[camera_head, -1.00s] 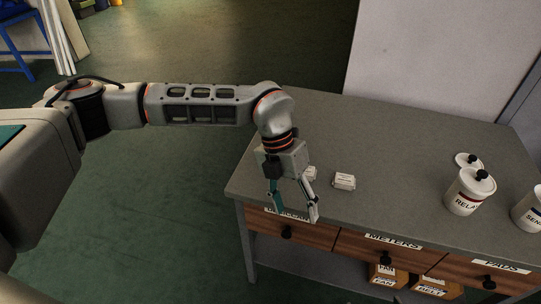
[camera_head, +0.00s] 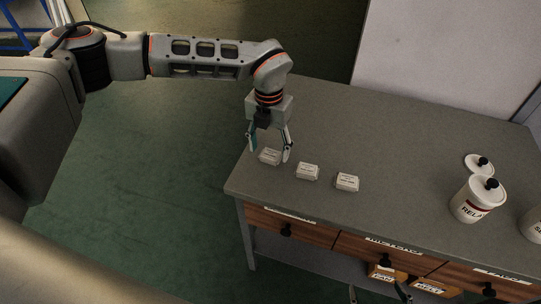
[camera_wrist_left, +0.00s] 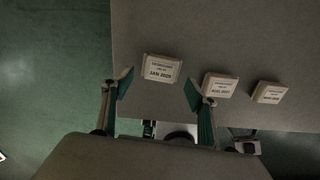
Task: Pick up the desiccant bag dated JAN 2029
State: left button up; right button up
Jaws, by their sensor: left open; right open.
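The desiccant bag dated JAN 2029 (camera_wrist_left: 161,69) is a small white block with a printed label. In the head view it is the leftmost of three bags (camera_head: 270,157), near the table's left edge. My left gripper (camera_head: 269,151) is open and empty, pointing down over this bag. In the left wrist view its spread fingertips (camera_wrist_left: 158,88) appear on either side of the bag's near edge; I cannot tell whether they touch it. My right gripper (camera_head: 378,295) shows only its fingertips at the bottom edge, apart and empty.
An AUG 2027 bag (camera_wrist_left: 220,85) lies close to the right finger, and another bag (camera_wrist_left: 269,92) with a label too small to read lies beyond it. White jars (camera_head: 477,198) stand at the right. The back of the table (camera_head: 370,120) is clear; drawers line its front.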

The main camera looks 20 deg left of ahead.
aim_at(270, 157)
pick_arm(q)
notch_tip(270, 157, down, 3)
jog(key=shift+r, duration=0.2)
jog(key=c, duration=1.2)
jog(key=shift+r, duration=0.1)
